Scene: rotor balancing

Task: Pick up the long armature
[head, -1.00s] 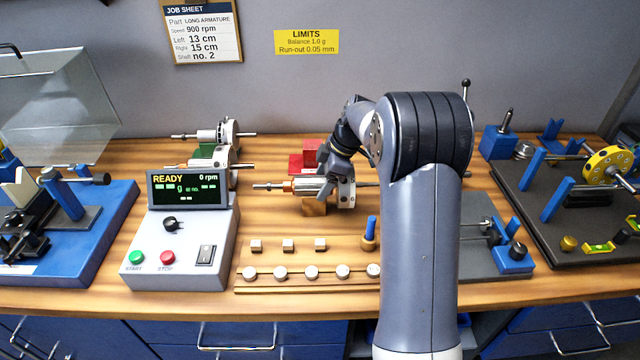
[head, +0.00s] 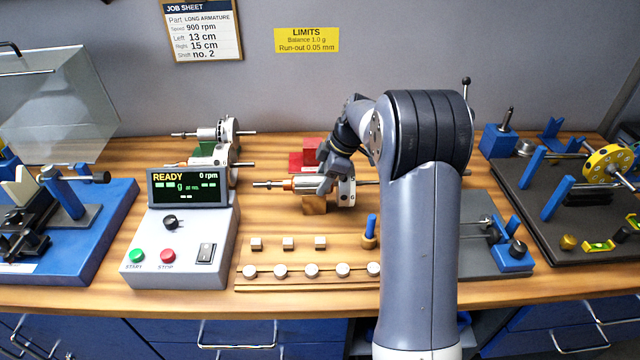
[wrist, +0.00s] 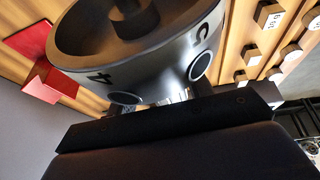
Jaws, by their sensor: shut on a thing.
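The long armature (head: 302,184), a silver cylinder with a copper-coloured band and a thin shaft, lies level at the middle of the bench, at a wooden block (head: 314,206). A pale disc (head: 346,191) is at its right end. My gripper (head: 326,185) reaches down from behind and is shut on the armature's body; its fingertips are partly hidden. In the wrist view, a large grey numbered rim (wrist: 150,75) of the armature fills the space just beyond my gripper. I cannot tell whether the armature touches the block.
Other rotors (head: 214,133) lie back left, behind the control box (head: 180,240). A wooden strip with several pale weights (head: 311,271) and a blue-handled tool (head: 371,228) are in front. A grey fixture stands to the right.

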